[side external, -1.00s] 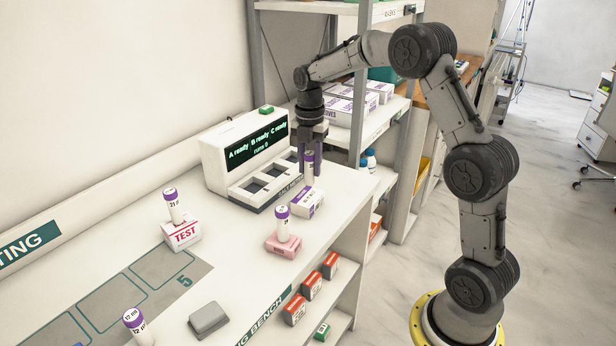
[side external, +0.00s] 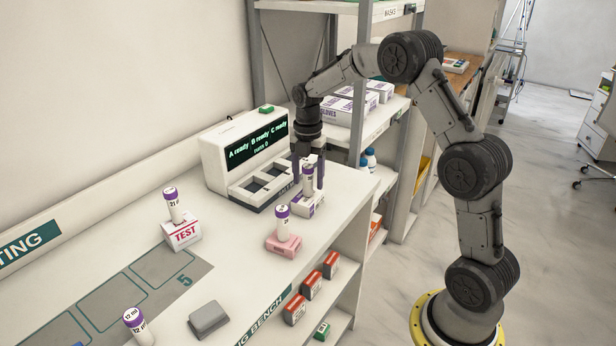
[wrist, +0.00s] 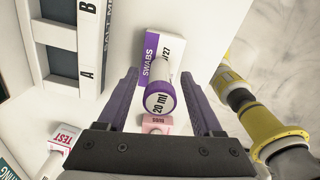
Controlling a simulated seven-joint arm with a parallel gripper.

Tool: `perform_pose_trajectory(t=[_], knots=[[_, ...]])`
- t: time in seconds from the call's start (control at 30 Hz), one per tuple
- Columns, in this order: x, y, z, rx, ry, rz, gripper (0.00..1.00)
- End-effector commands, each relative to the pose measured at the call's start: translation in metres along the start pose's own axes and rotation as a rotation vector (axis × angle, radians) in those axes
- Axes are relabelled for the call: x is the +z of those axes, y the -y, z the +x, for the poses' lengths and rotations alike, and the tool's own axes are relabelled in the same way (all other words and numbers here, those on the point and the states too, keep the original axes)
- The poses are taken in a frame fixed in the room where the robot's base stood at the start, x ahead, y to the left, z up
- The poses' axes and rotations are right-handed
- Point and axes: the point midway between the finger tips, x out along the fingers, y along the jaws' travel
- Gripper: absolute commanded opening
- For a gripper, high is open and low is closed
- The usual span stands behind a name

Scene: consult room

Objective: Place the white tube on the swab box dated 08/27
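A white tube with a purple cap (side external: 308,181) stands upright on the white and purple swab box (side external: 313,207) near the analyser. In the wrist view the cap (wrist: 160,98) reads "20 ml", and the swab box (wrist: 152,62) shows "SWABS" and a date ending "/27"; the rest of the date is covered. My gripper (side external: 308,184) is around the tube, one finger on each side. In the wrist view my gripper (wrist: 160,75) shows gaps between both fingers and the tube, so it is open.
The analyser (side external: 245,150) stands close behind. A second purple-capped tube (side external: 282,222) stands on a pink box (side external: 283,246), a third (side external: 173,205) on a TEST box (side external: 181,232). Another tube (side external: 137,326) and a grey block (side external: 208,319) are at the front left.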

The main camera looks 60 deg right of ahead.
Motion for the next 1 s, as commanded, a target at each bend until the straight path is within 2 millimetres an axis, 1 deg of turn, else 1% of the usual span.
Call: perform_pose_trajectory(t=[0.23,0.37,0.47,0.7,0.8,0.9,1.0], knots=[[0.000,0.000,-0.002,0.000,0.000,0.000,0.67],[0.000,-0.001,-0.013,0.002,0.001,0.000,0.67],[0.001,-0.001,-0.031,0.005,0.003,0.000,0.67],[0.000,-0.001,-0.081,0.004,0.002,0.000,0.67],[0.000,-0.001,-0.098,0.003,0.002,0.000,0.67],[0.000,-0.001,-0.111,0.002,0.001,0.000,0.67],[0.000,0.000,-0.119,0.000,0.000,0.000,0.67]])
